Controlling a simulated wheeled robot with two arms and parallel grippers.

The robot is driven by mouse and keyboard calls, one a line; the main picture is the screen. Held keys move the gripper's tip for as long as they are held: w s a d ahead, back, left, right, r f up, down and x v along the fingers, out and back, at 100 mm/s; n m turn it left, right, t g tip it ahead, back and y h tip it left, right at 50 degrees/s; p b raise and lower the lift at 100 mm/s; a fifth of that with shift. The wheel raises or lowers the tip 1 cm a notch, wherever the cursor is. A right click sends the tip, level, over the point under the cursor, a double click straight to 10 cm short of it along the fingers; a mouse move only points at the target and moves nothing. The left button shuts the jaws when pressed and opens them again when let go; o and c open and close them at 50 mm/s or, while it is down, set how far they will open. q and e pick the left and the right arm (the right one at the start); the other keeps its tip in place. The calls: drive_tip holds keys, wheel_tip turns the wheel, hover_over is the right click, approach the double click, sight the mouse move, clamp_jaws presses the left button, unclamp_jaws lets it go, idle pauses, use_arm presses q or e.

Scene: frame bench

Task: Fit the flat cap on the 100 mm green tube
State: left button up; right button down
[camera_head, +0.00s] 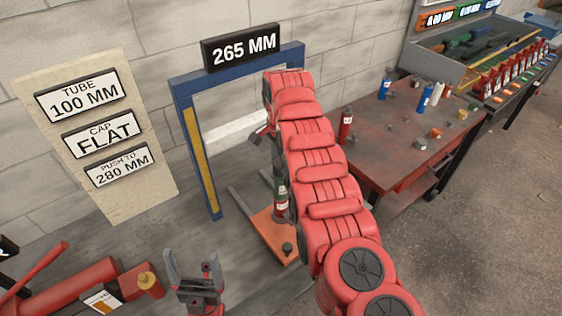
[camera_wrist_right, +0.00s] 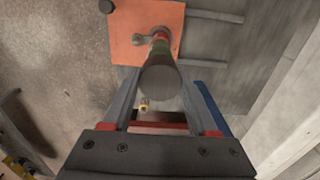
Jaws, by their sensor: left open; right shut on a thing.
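In the right wrist view a dark, flat-ended round piece (camera_wrist_right: 160,84), which looks like the cap, lies between the fingers of my right gripper (camera_wrist_right: 160,92), shut on it. My right gripper is mostly hidden there. My left gripper (camera_head: 193,262) is open and empty, left of the plate.
A board (camera_head: 146,190) reads tube 100 mm, cap flat, push to 280 mm. A red-topped table (camera_head: 385,140) with bottles and small parts stands at right. Floor at lower right is clear.

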sight(281, 163)
drive_tip(key=shift+f+b, duration=0.3)
drive_tip(key=shift+f, duration=0.3)
drive_tip(key=shift+c, duration=0.5)
unclamp_jaws()
drive_tip(key=shift+r, duration=0.3)
wheel_tip(281, 163, up, 6)
drive_tip(key=shift+d+r, duration=0.15)
drive_tip(key=shift+r, duration=0.1)
wheel_tip(281, 163, up, 10)
drive_tip(key=p, duration=1)
drive_tip(key=shift+r, duration=0.15)
